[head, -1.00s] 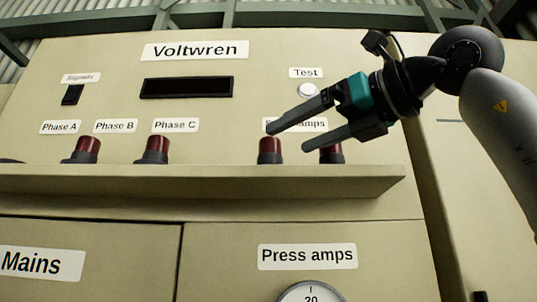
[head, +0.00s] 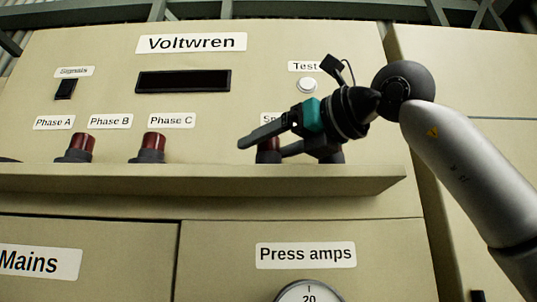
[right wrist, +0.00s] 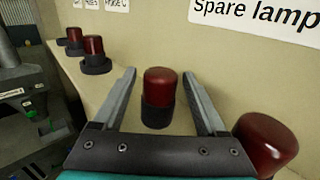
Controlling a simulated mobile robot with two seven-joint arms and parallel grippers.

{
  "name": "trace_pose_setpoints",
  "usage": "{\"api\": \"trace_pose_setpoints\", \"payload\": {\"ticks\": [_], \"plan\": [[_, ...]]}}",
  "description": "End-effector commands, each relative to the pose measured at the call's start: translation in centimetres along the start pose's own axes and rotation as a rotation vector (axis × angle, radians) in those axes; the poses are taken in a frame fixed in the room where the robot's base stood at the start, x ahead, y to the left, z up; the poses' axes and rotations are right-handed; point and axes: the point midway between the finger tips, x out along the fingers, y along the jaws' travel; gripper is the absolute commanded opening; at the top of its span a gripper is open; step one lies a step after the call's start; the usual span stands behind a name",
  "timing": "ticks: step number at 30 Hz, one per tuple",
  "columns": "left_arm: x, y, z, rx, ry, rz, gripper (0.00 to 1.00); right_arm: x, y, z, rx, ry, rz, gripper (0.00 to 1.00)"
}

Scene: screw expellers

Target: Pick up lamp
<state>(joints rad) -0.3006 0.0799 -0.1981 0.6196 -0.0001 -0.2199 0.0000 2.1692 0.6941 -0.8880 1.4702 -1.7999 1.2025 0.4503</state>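A dark red lamp with a black base (head: 268,157) stands upright on the shelf below the "Spare lamps" label. It also shows in the right wrist view (right wrist: 160,88). My right gripper (head: 263,147) is open, with one finger on each side of this lamp in the right wrist view (right wrist: 159,78); no contact is visible. A second spare lamp (right wrist: 265,143) stands to its right, mostly hidden behind my gripper in the head view. Two more red lamps stand under Phase B (head: 80,146) and Phase C (head: 152,146). My left gripper is not in view.
The beige shelf (head: 200,180) runs along the cabinet front, with a clear stretch between the Phase C lamp and the spare lamps. The panel behind bears the "Spare lamps" label (right wrist: 260,18), a test button (head: 307,85), a switch (head: 65,89) and a dark display (head: 184,80).

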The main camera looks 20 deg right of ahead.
Motion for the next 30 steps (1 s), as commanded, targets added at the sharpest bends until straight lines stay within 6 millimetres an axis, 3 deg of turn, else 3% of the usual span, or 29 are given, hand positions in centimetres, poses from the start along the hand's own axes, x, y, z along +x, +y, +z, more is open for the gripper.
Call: {"api": "trace_pose_setpoints", "payload": {"ticks": [2, 19, 30], "plan": [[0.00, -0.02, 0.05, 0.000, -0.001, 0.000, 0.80, -0.02, -0.01, 0.00, 0.000, 0.000, 0.000, 0.64], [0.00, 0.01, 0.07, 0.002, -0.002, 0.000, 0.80, -0.05, -0.01, 0.03, 0.000, 0.000, 0.000, 0.00], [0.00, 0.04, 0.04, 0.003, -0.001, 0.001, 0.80, -0.11, 0.07, 0.21, 0.000, -0.002, 0.000, 0.00]]}}
